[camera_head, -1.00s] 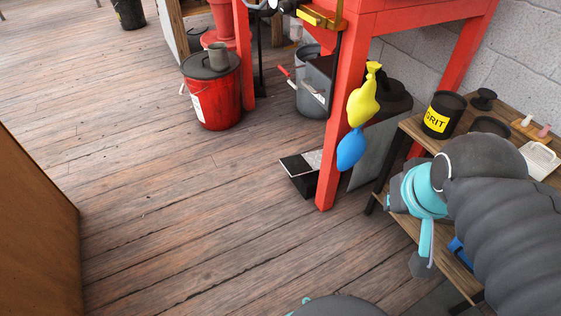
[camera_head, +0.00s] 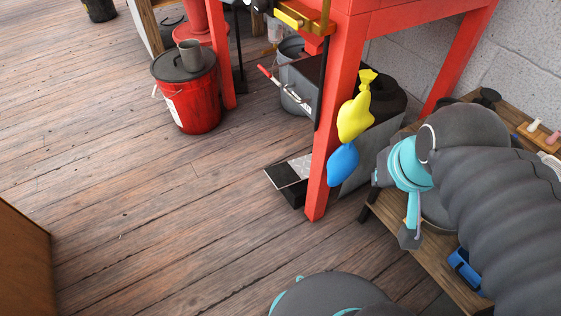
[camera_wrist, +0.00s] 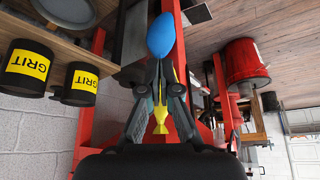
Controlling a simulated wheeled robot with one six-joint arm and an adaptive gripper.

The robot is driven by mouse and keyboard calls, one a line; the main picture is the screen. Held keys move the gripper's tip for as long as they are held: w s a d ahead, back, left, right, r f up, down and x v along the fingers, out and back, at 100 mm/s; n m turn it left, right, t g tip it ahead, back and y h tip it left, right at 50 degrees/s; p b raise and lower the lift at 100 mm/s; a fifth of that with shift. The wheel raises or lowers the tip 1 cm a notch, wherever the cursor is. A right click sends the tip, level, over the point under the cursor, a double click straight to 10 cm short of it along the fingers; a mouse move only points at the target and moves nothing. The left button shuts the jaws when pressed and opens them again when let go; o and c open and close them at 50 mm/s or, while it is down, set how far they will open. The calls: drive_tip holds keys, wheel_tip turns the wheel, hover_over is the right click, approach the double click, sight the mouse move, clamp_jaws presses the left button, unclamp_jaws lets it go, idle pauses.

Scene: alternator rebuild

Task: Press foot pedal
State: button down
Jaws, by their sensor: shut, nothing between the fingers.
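The foot pedal (camera_head: 290,175) is a low black unit with a grey patterned top plate. It lies on the wooden floor, just left of the red bench leg (camera_head: 322,165) in the head view. My gripper (camera_wrist: 159,66) shows in the wrist view, shut and empty, its fingertips close together. It is pointed toward the blue balloon-like bag (camera_wrist: 160,36), with the yellow one (camera_wrist: 160,118) showing between and below the fingers. Contact between gripper and pedal is not seen.
The yellow bag (camera_head: 354,118) and blue bag (camera_head: 343,164) hang beside the red leg above the pedal. A red bucket (camera_head: 193,108) stands at the left. A low wooden shelf (camera_head: 430,248) is under my arm. Open floor (camera_head: 150,200) lies left of the pedal.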

drive_tip(key=w+a+f+m+g+b, duration=0.1)
drive_tip(key=w+a+f+g, duration=0.2)
drive_tip(key=w, duration=0.6)
drive_tip(key=w+a+f+m+b, duration=0.1)
drive_tip(key=w+a+f, duration=0.25)
drive_tip(key=w, duration=0.55)
drive_tip(key=w+a+f+m+g+h, duration=0.1)
drive_tip(key=w+a+f, duration=0.3)
drive_tip(key=f, duration=0.5)
drive_tip(key=w+a+f+m+g, duration=0.1)
drive_tip(key=w+a+f, duration=0.35)
drive_tip(key=f, duration=0.35)
drive_tip(key=w+a+f+m+g+h, duration=0.1)
drive_tip(key=w+a+f, duration=0.3)
drive_tip(key=f, duration=0.5)
drive_tip(key=w+a+m+t+b, duration=0.1)
drive_tip(key=w+m, duration=0.5)
drive_tip(key=shift+w+a+f+t, duration=0.15)
drive_tip(key=shift+a+f+t, duration=0.05)
drive_tip(key=shift+f+t, duration=0.2)
